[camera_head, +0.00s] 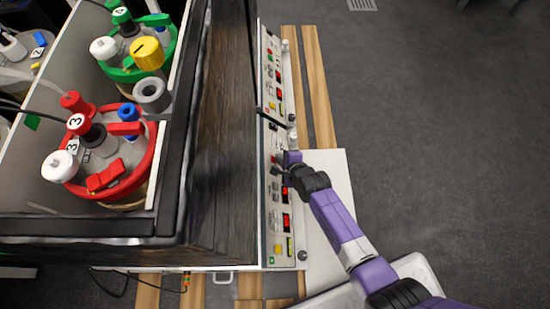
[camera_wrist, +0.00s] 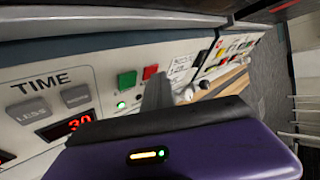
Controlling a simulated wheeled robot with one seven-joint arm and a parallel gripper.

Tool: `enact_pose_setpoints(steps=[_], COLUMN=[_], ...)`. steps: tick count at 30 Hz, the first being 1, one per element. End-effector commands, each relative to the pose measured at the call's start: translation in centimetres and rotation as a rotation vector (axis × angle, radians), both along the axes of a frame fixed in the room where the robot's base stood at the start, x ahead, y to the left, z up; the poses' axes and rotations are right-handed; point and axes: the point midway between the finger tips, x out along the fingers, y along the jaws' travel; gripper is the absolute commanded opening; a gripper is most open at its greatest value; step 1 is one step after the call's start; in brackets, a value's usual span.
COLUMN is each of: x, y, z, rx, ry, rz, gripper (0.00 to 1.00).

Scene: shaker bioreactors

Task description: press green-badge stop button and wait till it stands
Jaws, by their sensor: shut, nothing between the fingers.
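The near control panel (camera_head: 283,240) runs along the side of the dark shaker housing, with a small green mark (camera_head: 271,260) at its near end. In the wrist view this panel shows a green button (camera_wrist: 127,80) and a red button (camera_wrist: 150,72) side by side. A small green light (camera_wrist: 121,105) glows below the green button. The TIME display (camera_wrist: 68,124) reads 30. My gripper (camera_head: 283,167) is shut and empty at the panel's far part. Its grey finger (camera_wrist: 157,92) shows just below the red button; I cannot tell whether it touches the panel.
A second panel (camera_head: 273,75) continues beyond the near one. Behind the housing wall stand a red-ringed vessel (camera_head: 105,165) and a green-ringed vessel (camera_head: 135,50) with caps and tubes. Grey floor (camera_head: 430,130) to the right is clear.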

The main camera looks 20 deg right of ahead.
Motion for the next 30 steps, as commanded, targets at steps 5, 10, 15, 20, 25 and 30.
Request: enact_pose_setpoints(steps=[5,10,15,20,25,30], x=[-0.1,-0.3,-0.5,-0.5,-0.5,-0.8], y=[-0.1,-0.7,-1.1,-1.2,-1.3,-2.3], z=[0.2,0.8,1.2,1.1,1.3,2.4], rx=[0.0,0.001,0.001,0.0,0.001,0.0], ry=[0.001,0.001,0.001,0.001,0.001,0.002], rz=[0.0,0.0,0.0,0.0,0.0,-0.002], gripper=[0.0,0.0,0.0,0.0,0.0,0.0])
